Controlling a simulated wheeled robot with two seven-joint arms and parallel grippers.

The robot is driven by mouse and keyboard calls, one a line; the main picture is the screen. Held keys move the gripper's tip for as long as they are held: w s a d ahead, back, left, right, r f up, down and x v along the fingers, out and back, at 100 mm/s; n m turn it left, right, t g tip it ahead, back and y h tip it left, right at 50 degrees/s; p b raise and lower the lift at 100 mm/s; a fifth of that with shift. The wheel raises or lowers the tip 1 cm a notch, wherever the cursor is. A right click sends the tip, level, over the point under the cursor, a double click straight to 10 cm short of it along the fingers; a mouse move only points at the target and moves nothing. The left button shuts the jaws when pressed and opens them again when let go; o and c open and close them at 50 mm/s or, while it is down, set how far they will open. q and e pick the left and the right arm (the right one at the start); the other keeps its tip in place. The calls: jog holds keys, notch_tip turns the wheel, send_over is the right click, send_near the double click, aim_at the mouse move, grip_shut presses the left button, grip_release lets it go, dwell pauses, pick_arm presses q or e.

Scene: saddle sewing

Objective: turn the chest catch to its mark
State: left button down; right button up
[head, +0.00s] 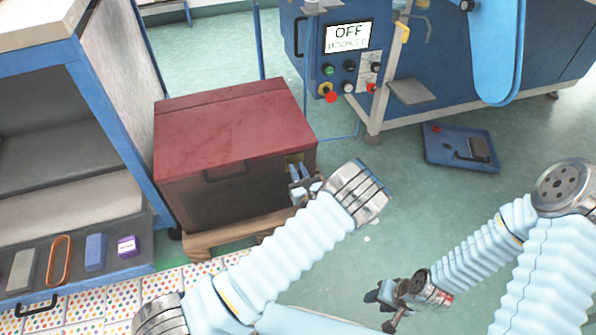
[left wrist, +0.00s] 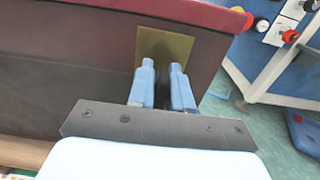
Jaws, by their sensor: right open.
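The chest (head: 235,155) has a dark red lid, dark brown sides and a front handle. A brass plate (head: 294,159) sits at the right end of its front; it also shows in the left wrist view (left wrist: 178,45). I cannot make out the catch or its mark; the fingers cover part of the plate. My left gripper (head: 299,170) is at the plate, its two blue fingertips (left wrist: 162,68) a small gap apart. I cannot tell whether they hold the catch. My right gripper (head: 380,305) is open, low and away from the chest.
The chest rests on a wooden pallet (head: 225,233). A blue cabinet (head: 100,130) with a tray of small items stands close at left. A blue machine (head: 440,60) with an OFF screen (head: 348,37) stands behind. A blue tray (head: 462,148) lies on the floor at right.

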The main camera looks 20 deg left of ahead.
pick_arm(q)
jog(key=shift+m, duration=0.3)
jog(key=m, duration=0.3)
jog(key=shift+d+m+p, duration=0.1)
jog(key=shift+m+p, duration=0.2)
jog(key=shift+p, duration=0.1)
jog(key=m, duration=0.4)
jog(key=shift+w+d+m+p, duration=0.1)
jog(key=shift+m+p, duration=0.2)
jog(key=shift+p, duration=0.05)
jog(key=m, duration=0.4)
jog(key=shift+m+p, duration=0.3)
jog(key=shift+f+m, duration=0.2)
jog(key=shift+m, duration=2)
jog(key=shift+d, duration=0.1)
jog(key=c, duration=1.1)
grip_release()
